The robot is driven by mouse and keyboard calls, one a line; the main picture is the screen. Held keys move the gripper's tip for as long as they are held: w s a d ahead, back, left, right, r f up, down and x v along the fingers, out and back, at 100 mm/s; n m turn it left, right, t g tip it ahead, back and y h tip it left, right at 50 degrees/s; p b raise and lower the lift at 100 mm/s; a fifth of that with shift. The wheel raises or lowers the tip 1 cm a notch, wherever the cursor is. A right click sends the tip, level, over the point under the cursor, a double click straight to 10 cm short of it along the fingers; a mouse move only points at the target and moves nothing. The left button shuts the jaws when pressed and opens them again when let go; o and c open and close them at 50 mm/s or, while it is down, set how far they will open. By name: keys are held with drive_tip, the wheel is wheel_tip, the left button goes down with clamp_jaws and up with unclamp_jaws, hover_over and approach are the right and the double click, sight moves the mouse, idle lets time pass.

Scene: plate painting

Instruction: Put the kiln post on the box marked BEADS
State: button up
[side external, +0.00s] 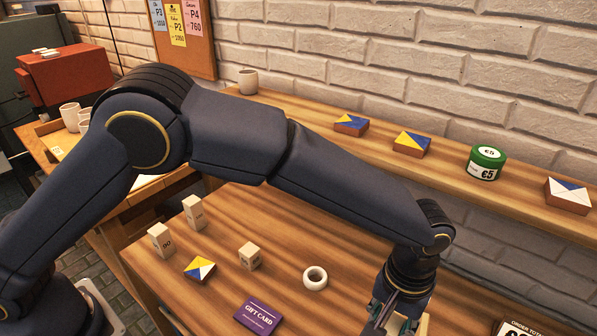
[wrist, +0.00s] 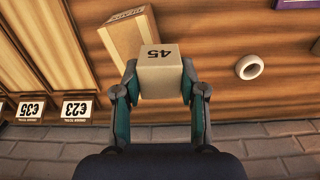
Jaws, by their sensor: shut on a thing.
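A pale kiln post marked 45 (wrist: 160,72) is held between both fingers of my gripper (wrist: 160,88) in the wrist view. A wooden box (wrist: 122,42) with a dark-lettered label on its end lies just beyond the post, to its upper left. The lettering is too small to read surely, though it may be BEADS. The post overlaps the box's near right side in the picture; I cannot tell whether they touch. In the side view my gripper (side external: 388,320) is low at the bottom edge, with a pale bit of the post beside it. The box is out of that view.
Several pale posts, such as this block (side external: 249,256), stand on the table left of a white ring (side external: 315,279). A purple gift card (side external: 258,316) lies in front. A shelf behind holds tiles and a green tin (side external: 487,163). Price cards (wrist: 77,109) show in the wrist view.

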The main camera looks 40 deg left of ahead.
sight(389, 333)
drive_tip(key=shift+w+d+f, duration=0.25)
drive_tip(key=shift+w+f, duration=0.1)
drive_tip(key=shift+f, duration=1.6)
drive_tip(key=o, duration=1.2)
drive_tip(key=shift+f, duration=0.15)
